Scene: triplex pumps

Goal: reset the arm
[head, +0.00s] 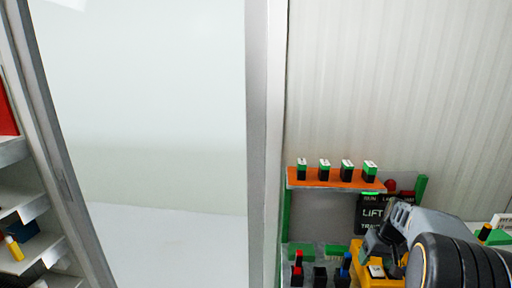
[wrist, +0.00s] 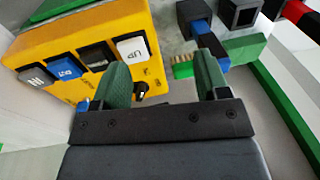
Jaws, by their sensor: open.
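My gripper (wrist: 162,70) shows in the wrist view with its two green fingers apart and nothing held between them. A yellow control box (wrist: 45,47) with blue, black and white buttons lies just beyond the fingers on the left. A small black knob on the box shows between the fingers, and I cannot tell whether the left finger touches the box. In the head view my arm reaches in from the lower right, with my gripper (head: 374,244) low over the yellow box (head: 369,277), which is partly hidden.
An orange shelf (head: 335,183) carries several green-and-black blocks. A dark sign (head: 371,212) stands below it. Red- and blue-topped pieces (head: 297,268) stand at the lower middle. A pale panel (head: 150,120) fills the left, with shelving (head: 15,240) at the far left.

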